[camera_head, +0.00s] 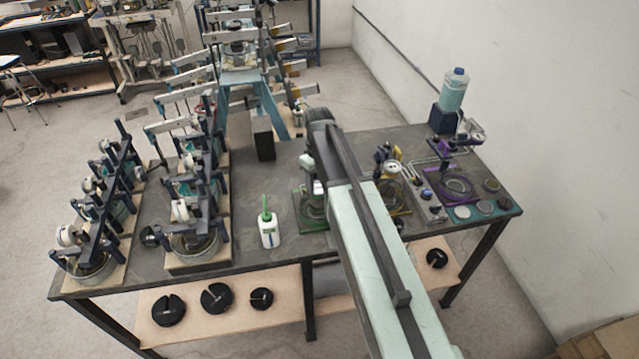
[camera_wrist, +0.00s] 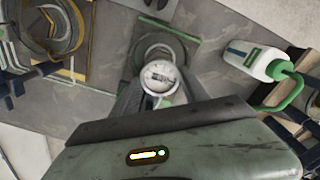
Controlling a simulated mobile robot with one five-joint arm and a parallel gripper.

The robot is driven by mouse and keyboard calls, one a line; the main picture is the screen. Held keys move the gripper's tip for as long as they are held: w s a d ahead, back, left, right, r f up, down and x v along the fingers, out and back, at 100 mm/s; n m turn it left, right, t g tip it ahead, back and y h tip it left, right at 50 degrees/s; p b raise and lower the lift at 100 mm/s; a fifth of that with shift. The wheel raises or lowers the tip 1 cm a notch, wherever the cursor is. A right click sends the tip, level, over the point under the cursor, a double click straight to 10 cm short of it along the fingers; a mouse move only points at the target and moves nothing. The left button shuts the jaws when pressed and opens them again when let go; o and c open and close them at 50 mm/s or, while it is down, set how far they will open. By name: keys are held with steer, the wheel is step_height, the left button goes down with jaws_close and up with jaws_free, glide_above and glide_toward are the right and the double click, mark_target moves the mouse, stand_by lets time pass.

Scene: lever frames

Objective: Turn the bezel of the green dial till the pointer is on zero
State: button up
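The green dial has a round white face (camera_wrist: 160,77), seen in the wrist view in front of a dark ring on a green-edged base. The pointer's reading is too small and blurred to tell. My gripper (camera_wrist: 158,92) is at the dial, with one dark finger on each side of its lower rim. Whether the fingers touch the bezel or stand just apart from it cannot be told. In the head view the green base (camera_head: 311,228) shows beside my arm, which hides much of the dial.
A white bottle with a green cap (camera_head: 269,230) stands left of the green base; it also shows in the wrist view (camera_wrist: 250,61). A yellow-based stand (camera_head: 399,212) and a purple one (camera_head: 441,194) are to the right. Several wooden-based rigs fill the table's left.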

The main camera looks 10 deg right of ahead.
mark_target(318, 187)
steer(key=shift+c, duration=0.8)
steer(key=shift+m, duration=1.2)
steer(key=o, duration=1.4)
step_height(318, 187, up, 8)
steer(key=p, duration=0.7)
steer(key=shift+f+p, duration=0.1)
steer(key=shift+p, duration=0.3)
